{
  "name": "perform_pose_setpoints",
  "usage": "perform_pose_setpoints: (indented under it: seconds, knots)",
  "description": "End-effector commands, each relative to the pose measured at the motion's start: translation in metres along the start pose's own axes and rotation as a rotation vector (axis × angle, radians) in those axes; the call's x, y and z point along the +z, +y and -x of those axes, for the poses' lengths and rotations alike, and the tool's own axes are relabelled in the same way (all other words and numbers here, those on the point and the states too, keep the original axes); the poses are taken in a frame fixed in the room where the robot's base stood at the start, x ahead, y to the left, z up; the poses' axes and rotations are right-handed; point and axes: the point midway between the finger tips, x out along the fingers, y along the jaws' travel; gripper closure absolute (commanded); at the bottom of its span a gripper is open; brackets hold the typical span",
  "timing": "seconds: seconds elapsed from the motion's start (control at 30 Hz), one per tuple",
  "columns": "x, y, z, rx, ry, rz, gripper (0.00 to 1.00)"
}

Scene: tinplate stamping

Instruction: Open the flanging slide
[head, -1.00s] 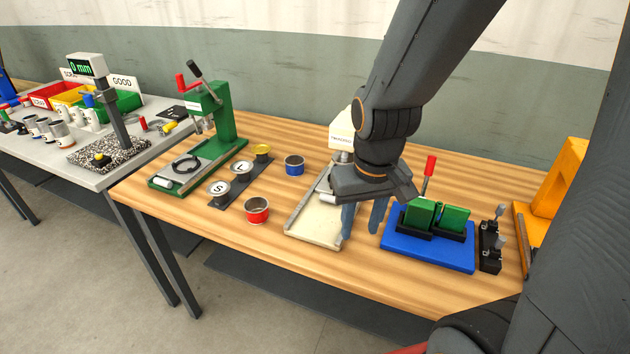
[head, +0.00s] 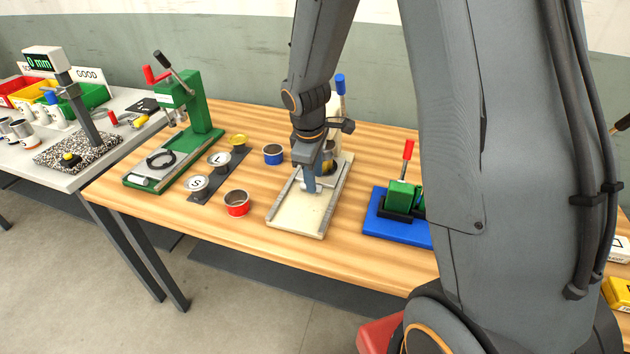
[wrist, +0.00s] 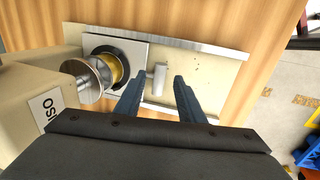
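The flanging tool has a cream base (head: 290,222) with metal rails, on the wooden table. In the wrist view its slide plate (wrist: 138,47) lies between the rails and carries a dark round seat with a yellow-gold ring (wrist: 117,68). A metal flanging disc (wrist: 86,78) stands beside the ring. A pale upright slide handle (wrist: 158,80) rises at the plate's end. My gripper (wrist: 155,82) is open, its two blue-grey fingers on either side of the handle, with gaps visible. In the head view my gripper (head: 312,190) is low over the base, and my wrist partly hides the tool.
A blue fixture (head: 398,230) with green blocks and a red lever stands to the right, partly hidden by my arm. A red tin (head: 237,203) and a blue tin (head: 273,154) stand to the left. A green press (head: 204,105) is farther left.

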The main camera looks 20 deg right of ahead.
Motion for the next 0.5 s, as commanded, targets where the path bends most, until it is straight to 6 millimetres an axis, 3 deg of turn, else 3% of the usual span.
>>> perform_pose_setpoints:
  seconds: [0.2, 0.5]
  knots:
    - [0.000, 0.000, -0.022, -0.001, -0.001, -0.001, 0.64]
    - [0.000, 0.000, -0.028, 0.000, 0.001, -0.001, 0.64]
